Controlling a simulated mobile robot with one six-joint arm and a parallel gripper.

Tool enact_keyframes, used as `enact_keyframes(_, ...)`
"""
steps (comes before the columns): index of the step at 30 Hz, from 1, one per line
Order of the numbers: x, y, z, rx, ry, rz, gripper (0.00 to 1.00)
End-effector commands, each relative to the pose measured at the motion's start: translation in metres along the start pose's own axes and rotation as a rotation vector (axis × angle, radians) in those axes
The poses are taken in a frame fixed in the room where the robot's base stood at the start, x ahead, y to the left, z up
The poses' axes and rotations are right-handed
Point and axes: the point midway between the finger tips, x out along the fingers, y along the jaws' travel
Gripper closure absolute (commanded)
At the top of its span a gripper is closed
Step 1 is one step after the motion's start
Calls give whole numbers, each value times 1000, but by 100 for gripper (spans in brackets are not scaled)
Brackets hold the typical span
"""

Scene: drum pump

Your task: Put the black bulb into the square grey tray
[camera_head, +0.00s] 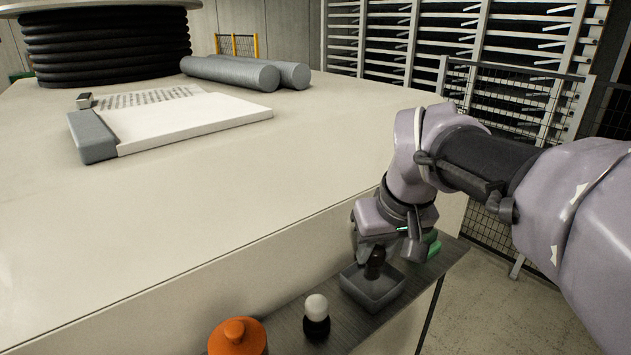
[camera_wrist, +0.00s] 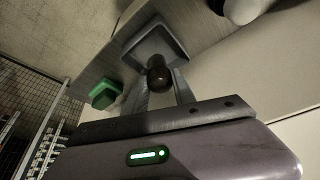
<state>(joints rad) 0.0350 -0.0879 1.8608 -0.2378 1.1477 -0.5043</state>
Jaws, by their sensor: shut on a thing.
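The black bulb (camera_head: 374,262) is between the fingers of my gripper (camera_head: 374,254), which is shut on it. The bulb is over the square grey tray (camera_head: 387,300) on the narrow shelf. In the wrist view the bulb (camera_wrist: 159,74) shows between the two fingers (camera_wrist: 160,82), with the square grey tray (camera_wrist: 135,60) behind it. I cannot tell whether the bulb touches the tray floor.
A white-topped black bulb-like object (camera_head: 316,314) and an orange container (camera_head: 238,338) stand left of the tray on the shelf (camera_head: 350,328). A green object (camera_wrist: 104,94) lies beside the tray. The large pale block (camera_head: 250,200) rises behind the shelf.

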Motion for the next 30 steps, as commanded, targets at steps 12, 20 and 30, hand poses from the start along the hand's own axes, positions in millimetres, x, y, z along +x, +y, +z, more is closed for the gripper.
enact_keyframes(12,25,0,11,0,-1,0,100)
enact_keyframes(20,27,0,12,0,-1,0,47)
enact_keyframes(30,15,0,9,0,0,0,47)
